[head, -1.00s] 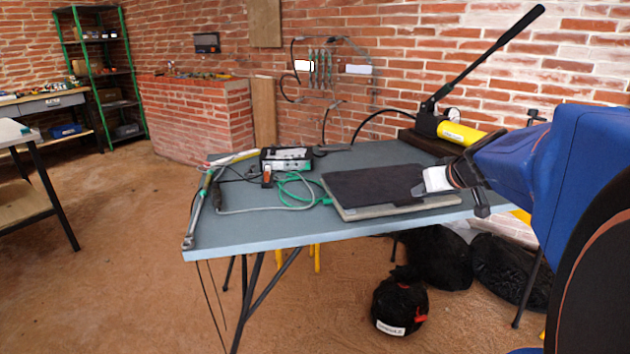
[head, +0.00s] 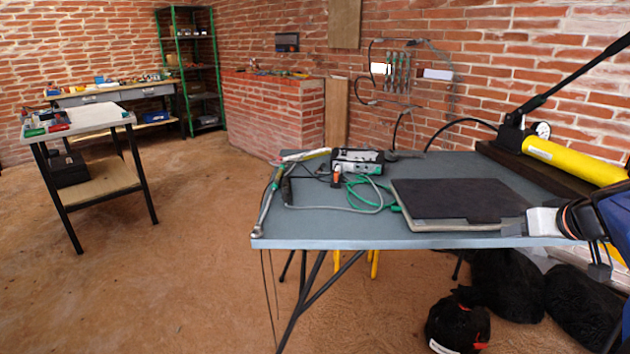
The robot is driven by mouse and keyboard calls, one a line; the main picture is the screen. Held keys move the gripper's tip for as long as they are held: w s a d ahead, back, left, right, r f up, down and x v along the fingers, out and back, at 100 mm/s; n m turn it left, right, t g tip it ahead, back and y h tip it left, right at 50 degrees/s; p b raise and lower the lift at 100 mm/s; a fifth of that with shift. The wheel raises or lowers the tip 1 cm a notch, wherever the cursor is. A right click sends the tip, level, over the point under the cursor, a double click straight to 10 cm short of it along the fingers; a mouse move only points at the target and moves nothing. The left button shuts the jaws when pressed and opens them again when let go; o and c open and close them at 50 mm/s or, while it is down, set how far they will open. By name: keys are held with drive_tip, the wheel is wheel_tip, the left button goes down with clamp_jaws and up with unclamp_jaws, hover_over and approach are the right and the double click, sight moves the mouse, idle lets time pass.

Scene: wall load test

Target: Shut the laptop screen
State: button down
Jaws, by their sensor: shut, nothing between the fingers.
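The laptop (head: 462,200) lies flat near the front edge of the blue-grey table (head: 330,228). Its dark lid is down on the lighter base, and I see no raised screen and no keyboard. My gripper (head: 518,226) comes in from the right edge of the picture and is shut and empty. Its tips are at the laptop's front right corner and cover it. I cannot tell whether they touch the laptop.
A green cable (head: 362,188), a small instrument box (head: 357,161) and a long wrench (head: 268,205) lie left of the laptop. A yellow hand pump (head: 570,160) stands behind it at right. Black bags (head: 505,282) lie under the table.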

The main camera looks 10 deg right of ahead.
drive_tip(key=w+r+m+g+y, duration=0.3)
drive_tip(key=w+r+m+g, duration=0.1)
drive_tip(key=w+r+m, duration=0.2)
drive_tip(key=m+g+h, duration=0.2)
drive_tip(key=m+g, duration=0.4)
drive_tip(key=m, duration=0.5)
approach(488, 221)
wheel_tip(488, 221, down, 6)
drive_tip(key=shift+w+a+r, duration=0.1)
drive_tip(key=shift+a, duration=0.05)
drive_tip(key=shift+f, duration=0.3)
drive_tip(key=shift+s+a+f, duration=0.1)
drive_tip(key=shift+s+f, duration=0.05)
drive_tip(key=shift+f, duration=0.45)
drive_tip(key=shift+s+f, duration=0.15)
drive_tip(key=shift+f, duration=0.45)
drive_tip(key=shift+w+r, duration=0.1)
drive_tip(key=shift+r, duration=0.35)
wheel_tip(488, 221, up, 15)
drive_tip(key=shift+f, duration=0.25)
